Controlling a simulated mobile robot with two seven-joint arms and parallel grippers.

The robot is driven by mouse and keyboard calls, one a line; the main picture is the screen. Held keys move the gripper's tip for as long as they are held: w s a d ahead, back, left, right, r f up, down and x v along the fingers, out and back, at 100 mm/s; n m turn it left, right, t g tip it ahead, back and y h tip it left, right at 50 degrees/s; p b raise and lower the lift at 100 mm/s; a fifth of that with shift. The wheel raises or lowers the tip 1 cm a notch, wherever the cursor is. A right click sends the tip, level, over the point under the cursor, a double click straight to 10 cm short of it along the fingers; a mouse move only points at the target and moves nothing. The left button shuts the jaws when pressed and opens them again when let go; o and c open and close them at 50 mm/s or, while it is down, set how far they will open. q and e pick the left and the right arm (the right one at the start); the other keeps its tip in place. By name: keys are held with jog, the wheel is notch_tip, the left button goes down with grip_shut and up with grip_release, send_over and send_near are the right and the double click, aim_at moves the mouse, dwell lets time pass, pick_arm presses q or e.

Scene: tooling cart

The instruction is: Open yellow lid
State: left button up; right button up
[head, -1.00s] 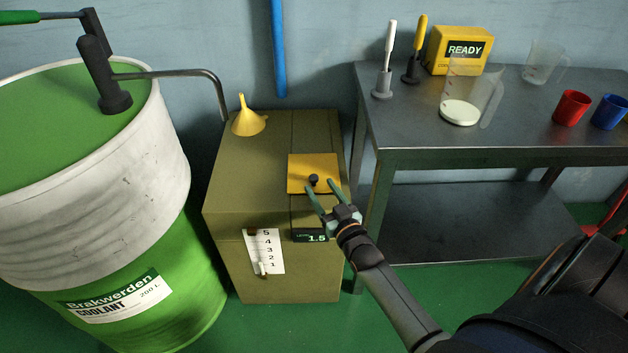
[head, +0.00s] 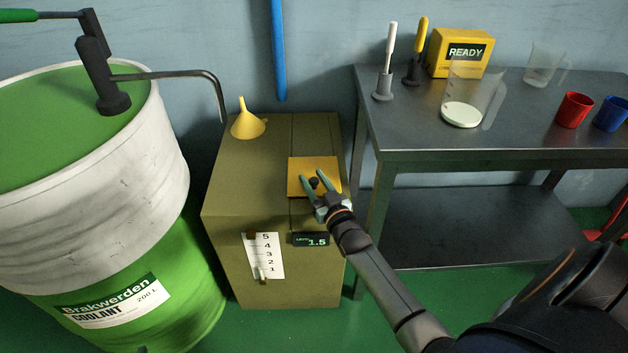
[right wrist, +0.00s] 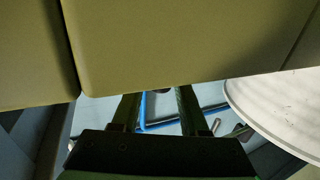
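The yellow lid (head: 300,165) is a flat square plate on top of the olive tank (head: 250,170). It lies flat and carries a small black knob (head: 314,183). My right gripper (head: 312,175) is over the lid's front part, its green fingers spread on either side of the knob. I cannot tell whether they touch it. The right wrist view shows the two fingers (right wrist: 156,100) apart, with their tips hidden behind an olive surface (right wrist: 180,45). My left gripper is not in view.
A yellow funnel (head: 247,122) stands on the tank's rear left. A green and white coolant drum (head: 130,210) with a bent spout is on the left. A metal table (head: 420,130) with cups and jugs is on the right. The tank display (head: 311,240) reads 1.5.

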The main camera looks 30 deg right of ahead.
grip_shut()
dwell(1.1)
